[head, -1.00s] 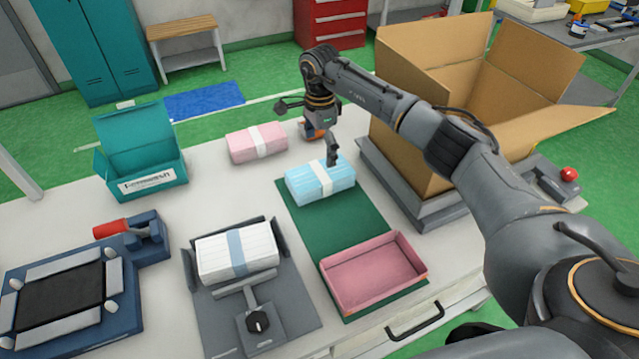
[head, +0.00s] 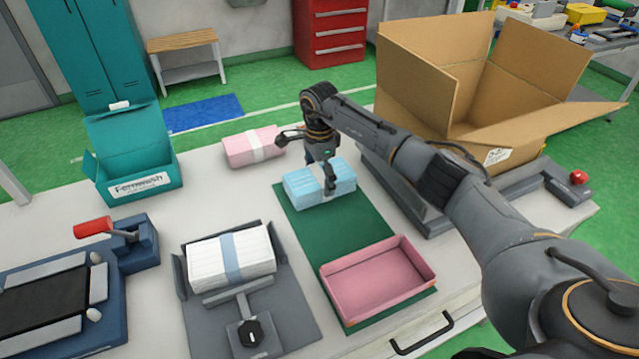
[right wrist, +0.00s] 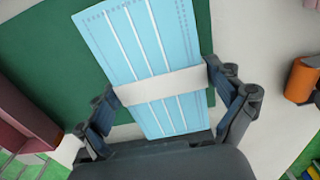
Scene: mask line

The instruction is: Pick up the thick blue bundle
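The light-blue bundle (head: 346,180) with a white band lies flat at the far end of the dark green mat (head: 330,238). My right gripper (head: 324,174) is over it, pointing down, with one finger in front of its near side. In the right wrist view the bundle (right wrist: 140,40) lies between the two fingers of the gripper (right wrist: 160,84), level with the white band. The fingers are spread and stand close beside the bundle's edges; I cannot see clear contact. My left gripper is not in view.
A pink bundle (head: 254,146) lies just left behind. An empty pink tray (head: 378,290) is on the mat's near end. A white bundle (head: 205,258) sits in a grey fixture. A large open carton (head: 445,85) stands right, behind my arm. A teal box (head: 140,185) stands left.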

